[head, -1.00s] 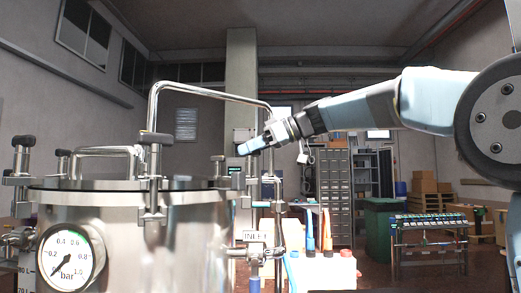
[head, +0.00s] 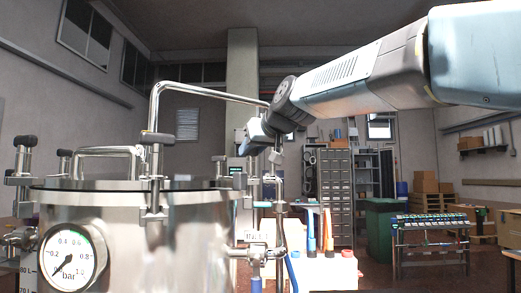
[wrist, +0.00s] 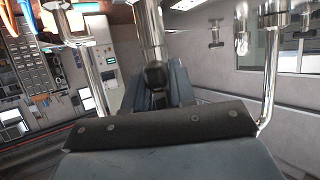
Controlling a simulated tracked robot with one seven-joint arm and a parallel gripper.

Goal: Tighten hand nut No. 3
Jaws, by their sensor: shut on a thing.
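The steel pressure vessel (head: 150,235) with its flat lid stands at the left in the head view. Black-handled hand nuts on upright bolts ring its rim: one at the far left (head: 25,141), one at the front (head: 157,138), one at the right (head: 218,158). I cannot read any number on them. My gripper (head: 245,146) is at the right of the rim, beyond the right nut. In the wrist view my gripper (wrist: 158,92) has its grey-blue fingers shut around a dark rounded knob (wrist: 155,74), seemingly a hand nut's handle. The rest of that nut is hidden.
A bent steel tube (head: 205,91) arches over the lid close to my gripper. A pressure gauge (head: 72,258) is on the vessel's front. Upright pipes and a white holder (head: 315,271) with coloured tools stand right of the vessel. A green bin (head: 383,222) is farther back.

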